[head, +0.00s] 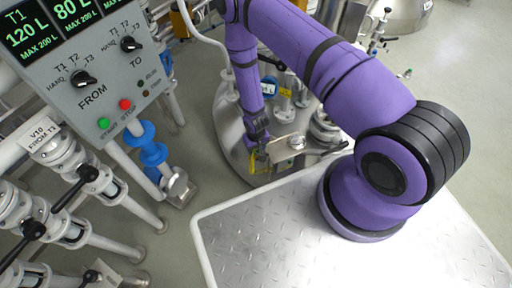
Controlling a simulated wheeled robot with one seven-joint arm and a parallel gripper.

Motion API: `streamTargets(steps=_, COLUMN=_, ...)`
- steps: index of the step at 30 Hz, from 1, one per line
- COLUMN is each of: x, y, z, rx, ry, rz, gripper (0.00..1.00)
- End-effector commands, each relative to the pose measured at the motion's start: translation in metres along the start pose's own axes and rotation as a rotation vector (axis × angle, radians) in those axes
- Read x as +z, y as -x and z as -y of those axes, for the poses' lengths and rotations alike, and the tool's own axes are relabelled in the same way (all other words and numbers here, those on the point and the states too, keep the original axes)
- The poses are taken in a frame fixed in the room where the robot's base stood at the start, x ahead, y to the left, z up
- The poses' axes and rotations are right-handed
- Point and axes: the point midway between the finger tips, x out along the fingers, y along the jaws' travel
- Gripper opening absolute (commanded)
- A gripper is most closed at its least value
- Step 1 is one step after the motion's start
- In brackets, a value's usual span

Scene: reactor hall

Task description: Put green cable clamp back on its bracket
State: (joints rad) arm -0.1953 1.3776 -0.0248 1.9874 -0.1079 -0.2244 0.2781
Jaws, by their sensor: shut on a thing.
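My gripper (259,148) points down over the lid of a steel vessel (233,137), near the middle of the head view. It is shut on a small yellow-green thing at its fingertips, which looks like the green cable clamp (257,163). The clamp is small and partly covered by the fingers, so its exact shape and tilt cannot be told. I cannot make out the bracket with certainty among the fittings on the lid.
A pale plate (287,147) and several lid fittings (297,100) stand right of my gripper. A control panel (88,60) with screens and knobs is at upper left. White pipes and black-handled valves (70,165) fill the left. Open floor (450,75) lies at right.

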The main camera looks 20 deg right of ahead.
Motion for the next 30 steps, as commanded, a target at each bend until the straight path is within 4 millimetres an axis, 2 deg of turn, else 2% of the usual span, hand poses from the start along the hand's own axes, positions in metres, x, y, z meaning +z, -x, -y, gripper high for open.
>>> streamTargets(steps=30, x=-0.0001, y=-0.0087, z=0.0001, rx=0.000, ry=0.000, rz=0.000, gripper=0.39)
